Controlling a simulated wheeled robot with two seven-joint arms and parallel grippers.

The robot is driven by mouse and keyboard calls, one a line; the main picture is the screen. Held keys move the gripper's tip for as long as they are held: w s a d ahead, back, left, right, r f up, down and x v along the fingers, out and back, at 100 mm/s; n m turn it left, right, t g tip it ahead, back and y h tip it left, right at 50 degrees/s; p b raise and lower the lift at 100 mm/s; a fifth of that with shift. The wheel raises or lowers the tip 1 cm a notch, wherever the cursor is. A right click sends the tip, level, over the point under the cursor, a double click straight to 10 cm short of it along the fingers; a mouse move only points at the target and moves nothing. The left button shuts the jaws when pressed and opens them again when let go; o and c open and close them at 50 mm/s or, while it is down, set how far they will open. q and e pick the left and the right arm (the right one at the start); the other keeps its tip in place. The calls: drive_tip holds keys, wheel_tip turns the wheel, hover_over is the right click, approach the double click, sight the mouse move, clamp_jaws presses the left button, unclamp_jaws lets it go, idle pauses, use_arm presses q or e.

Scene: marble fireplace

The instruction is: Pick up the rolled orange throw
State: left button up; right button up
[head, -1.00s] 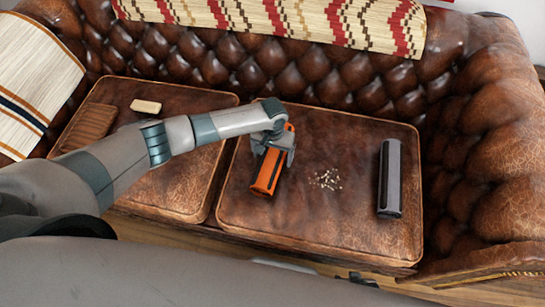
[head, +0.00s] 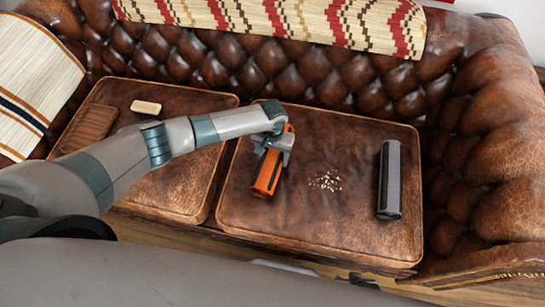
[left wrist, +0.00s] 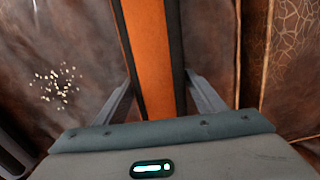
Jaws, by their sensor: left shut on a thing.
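The rolled orange throw (head: 267,176) is a long orange roll with dark edges, over the front left part of the right seat cushion. My left gripper (head: 277,147) reaches down over its far half and is shut on it. In the left wrist view the throw (left wrist: 150,50) runs lengthwise between the two fingers (left wrist: 158,97). I cannot tell whether the throw still touches the cushion. The gripper covers part of the throw.
The brown leather seat cushion (head: 320,225) also holds scattered pale crumbs (head: 325,180) and a dark grey roll (head: 390,180). On the left cushion (head: 185,190) lie a cream block (head: 146,106) and a ribbed brown item (head: 88,128). The tufted backrest (head: 300,75) rises behind.

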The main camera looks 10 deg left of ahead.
sight(273, 152)
use_arm(q)
wheel_tip(273, 152, up, 4)
drive_tip(key=shift+r, duration=0.1)
drive_tip(key=s+d+r, duration=0.5)
drive_tip(key=d+r, duration=0.1)
drive_tip(key=d, duration=0.4)
drive_tip(key=shift+s+r, duration=0.3)
drive_tip(key=shift+r, duration=0.1)
use_arm(e)
drive_tip(key=shift+w+a+r+t, duration=0.1)
drive_tip(key=shift+w+a+t, duration=0.2)
drive_tip(key=shift+a, duration=0.05)
use_arm(q)
drive_tip(key=shift+d, duration=0.1)
use_arm(e)
drive_tip(key=shift+w+r, duration=0.1)
